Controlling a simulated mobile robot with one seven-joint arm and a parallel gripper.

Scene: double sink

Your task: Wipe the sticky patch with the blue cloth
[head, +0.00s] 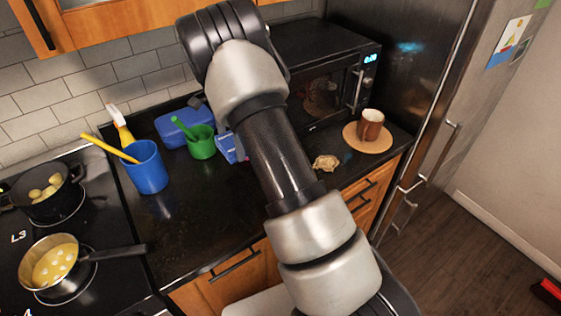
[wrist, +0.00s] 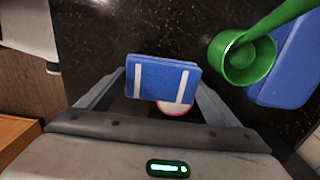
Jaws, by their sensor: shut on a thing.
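The blue cloth (wrist: 163,78), a folded block with white stripes, is between the two fingers of my gripper (wrist: 162,84) in the wrist view. My gripper is shut on it, above the dark counter. In the head view part of the cloth (head: 227,149) shows beside my arm, which hides the gripper. A small pinkish, pale-edged round shape (wrist: 174,108) shows just below the cloth in the wrist view; I cannot tell whether it is the sticky patch. A tan, irregular patch or lump (head: 326,162) lies on the counter right of my arm.
A green cup (head: 202,146) and a blue box (head: 174,130) stand close to the cloth. A brown mug (head: 370,125) sits on a round board before the microwave (head: 330,80).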

